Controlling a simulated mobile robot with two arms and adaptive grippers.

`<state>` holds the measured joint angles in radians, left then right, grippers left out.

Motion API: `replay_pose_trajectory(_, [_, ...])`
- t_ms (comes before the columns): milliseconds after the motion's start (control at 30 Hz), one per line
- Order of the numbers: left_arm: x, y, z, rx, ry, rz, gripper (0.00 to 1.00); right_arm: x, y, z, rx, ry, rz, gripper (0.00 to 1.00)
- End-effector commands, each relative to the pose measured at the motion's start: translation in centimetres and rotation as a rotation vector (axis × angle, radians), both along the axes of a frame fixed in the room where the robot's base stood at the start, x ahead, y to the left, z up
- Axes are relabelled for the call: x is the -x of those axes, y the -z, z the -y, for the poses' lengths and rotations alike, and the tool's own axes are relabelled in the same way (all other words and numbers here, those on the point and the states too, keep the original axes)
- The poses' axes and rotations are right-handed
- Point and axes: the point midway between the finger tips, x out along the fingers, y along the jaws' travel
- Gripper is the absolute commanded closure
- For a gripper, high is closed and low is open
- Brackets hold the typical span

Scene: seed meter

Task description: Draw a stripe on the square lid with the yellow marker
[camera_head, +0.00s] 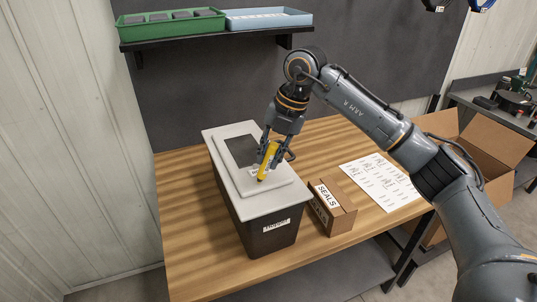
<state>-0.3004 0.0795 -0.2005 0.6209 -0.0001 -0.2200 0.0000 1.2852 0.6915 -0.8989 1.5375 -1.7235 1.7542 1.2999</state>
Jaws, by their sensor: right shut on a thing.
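The yellow marker (267,163) is in my right gripper (271,158), tilted, with its lower end over the front part of the lid. I cannot tell whether its tip touches the surface. The square lid (218,152) is light grey and sits on a dark bin (262,240). It has a raised middle panel with a dark rectangle (241,150) on it. I see no clear stripe on the lid. My left gripper does not show.
A cardboard box marked SEALS (332,205) stands right of the bin. A printed sheet (381,184) lies on the wooden table (188,247). An open carton (470,150) stands at the right. A shelf above holds a green tray (172,27) and a blue tray (268,18).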

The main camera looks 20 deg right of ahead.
Motion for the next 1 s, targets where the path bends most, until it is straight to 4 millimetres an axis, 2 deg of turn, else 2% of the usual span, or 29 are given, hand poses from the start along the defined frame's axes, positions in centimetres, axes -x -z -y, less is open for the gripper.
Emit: replay_pose_trajectory(1000, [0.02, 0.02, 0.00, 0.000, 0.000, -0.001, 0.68, -0.09, 0.02, 0.97, -0.001, -0.001, 0.001, 1.00])
